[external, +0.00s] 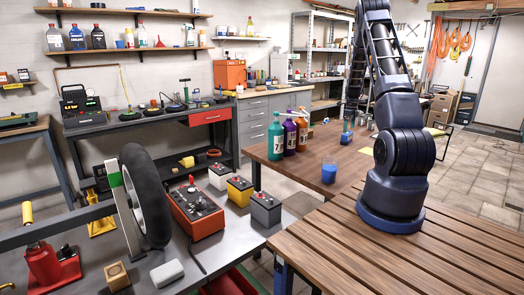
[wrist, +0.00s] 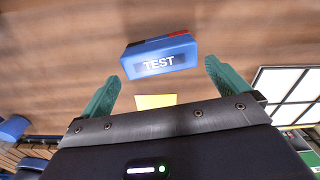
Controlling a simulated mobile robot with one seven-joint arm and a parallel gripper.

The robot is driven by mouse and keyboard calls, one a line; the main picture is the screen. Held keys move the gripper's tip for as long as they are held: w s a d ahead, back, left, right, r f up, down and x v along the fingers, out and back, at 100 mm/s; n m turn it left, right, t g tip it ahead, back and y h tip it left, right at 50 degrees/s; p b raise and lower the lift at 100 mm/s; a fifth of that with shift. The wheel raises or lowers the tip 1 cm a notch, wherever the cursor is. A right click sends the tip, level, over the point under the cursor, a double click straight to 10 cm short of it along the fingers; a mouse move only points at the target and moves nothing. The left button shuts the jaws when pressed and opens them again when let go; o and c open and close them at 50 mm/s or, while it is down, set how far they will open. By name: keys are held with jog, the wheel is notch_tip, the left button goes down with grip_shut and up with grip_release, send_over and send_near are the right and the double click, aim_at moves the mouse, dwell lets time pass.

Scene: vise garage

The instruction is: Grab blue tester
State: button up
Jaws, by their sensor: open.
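The blue tester (wrist: 160,58) shows in the wrist view, with a pale TEST label on its side and red and black on its top. It is on the brown wooden tabletop. My gripper (wrist: 161,72) is open, with its two green fingers apart at left and right. The tester appears ahead of the gap between the fingertips, and nothing is held. In the external view a small blue thing (external: 346,138) is on the wooden table near my arm; I cannot tell if it is the tester. My gripper is not clearly visible there.
A yellow piece (wrist: 155,101) lies between the fingers' bases in the wrist view. In the external view, several spray bottles (external: 289,135) and a blue cup (external: 329,172) stand on the wooden table (external: 300,177). A slatted table (external: 400,262) is in front.

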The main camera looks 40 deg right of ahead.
aim_at(348, 133)
jog(key=shift+w+f, duration=0.15)
jog(key=shift+f, duration=3.35)
jog(key=shift+c, duration=0.2)
jog(key=c, duration=0.7)
